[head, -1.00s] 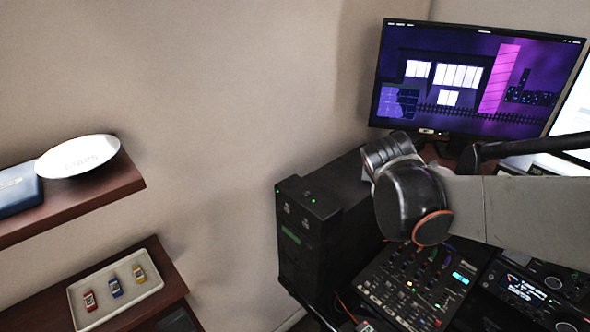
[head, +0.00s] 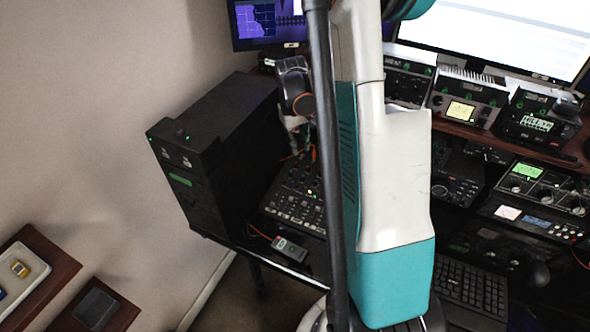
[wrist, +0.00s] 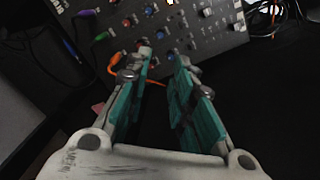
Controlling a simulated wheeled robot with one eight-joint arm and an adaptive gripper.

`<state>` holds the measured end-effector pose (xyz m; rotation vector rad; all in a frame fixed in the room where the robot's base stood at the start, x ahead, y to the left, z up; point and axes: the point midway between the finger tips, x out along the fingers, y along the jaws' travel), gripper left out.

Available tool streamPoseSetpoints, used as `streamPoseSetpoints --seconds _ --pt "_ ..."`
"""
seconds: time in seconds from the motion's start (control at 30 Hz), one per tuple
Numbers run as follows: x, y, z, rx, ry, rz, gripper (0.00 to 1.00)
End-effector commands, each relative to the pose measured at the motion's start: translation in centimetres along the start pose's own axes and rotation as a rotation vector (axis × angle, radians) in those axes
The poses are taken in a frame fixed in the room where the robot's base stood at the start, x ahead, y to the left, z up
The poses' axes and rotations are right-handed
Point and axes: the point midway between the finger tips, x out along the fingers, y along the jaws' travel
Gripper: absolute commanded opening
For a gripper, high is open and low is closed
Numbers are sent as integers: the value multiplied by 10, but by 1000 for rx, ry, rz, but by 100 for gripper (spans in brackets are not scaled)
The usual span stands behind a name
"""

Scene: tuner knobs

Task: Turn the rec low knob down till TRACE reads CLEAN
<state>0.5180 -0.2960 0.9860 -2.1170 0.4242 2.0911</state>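A black mixer with rows of small coloured knobs (head: 292,207) stands on the desk, partly hidden by my arm in the head view. In the wrist view the mixer (wrist: 205,28) fills the top, with blue, orange and pale knobs. I cannot tell which knob is rec low, and no TRACE reading is legible. My gripper (wrist: 165,57) is open and empty, its two fingers apart. Its fingertips are near the mixer's lower edge in the wrist view; I cannot tell whether they touch it.
A tall black case (head: 215,150) stands left of the mixer. Coloured cables plug into the mixer's left side, an orange cable (wrist: 114,70) beside the left finger. A small grey device (head: 289,249) lies at the desk's front edge. Radios (head: 467,100) and a keyboard (head: 470,292) are at right.

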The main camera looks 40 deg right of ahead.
Motion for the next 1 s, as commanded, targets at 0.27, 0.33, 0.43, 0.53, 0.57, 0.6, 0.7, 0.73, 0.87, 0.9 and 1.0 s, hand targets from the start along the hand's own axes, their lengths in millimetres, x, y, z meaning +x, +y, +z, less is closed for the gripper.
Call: streamPoseSetpoints --seconds 0.27,0.33,0.43,0.53,0.57,0.6,0.7,0.73,0.87,0.9,1.0 --pt "24 7 2 86 -37 -30 22" --pt "32 7 2 85 -37 -29 22" --pt "50 6 3 85 -36 -29 22" --pt "70 5 3 84 -36 -29 22" --pt "76 5 4 84 -36 -29 22" --pt "84 5 4 83 -36 -29 22" --pt "103 4 4 83 -36 -29 22" --pt "109 4 5 83 -36 -29 22" --pt "130 3 6 82 -35 -28 22" --pt "135 3 6 82 -35 -28 22" --pt "144 3 6 82 -35 -28 22"
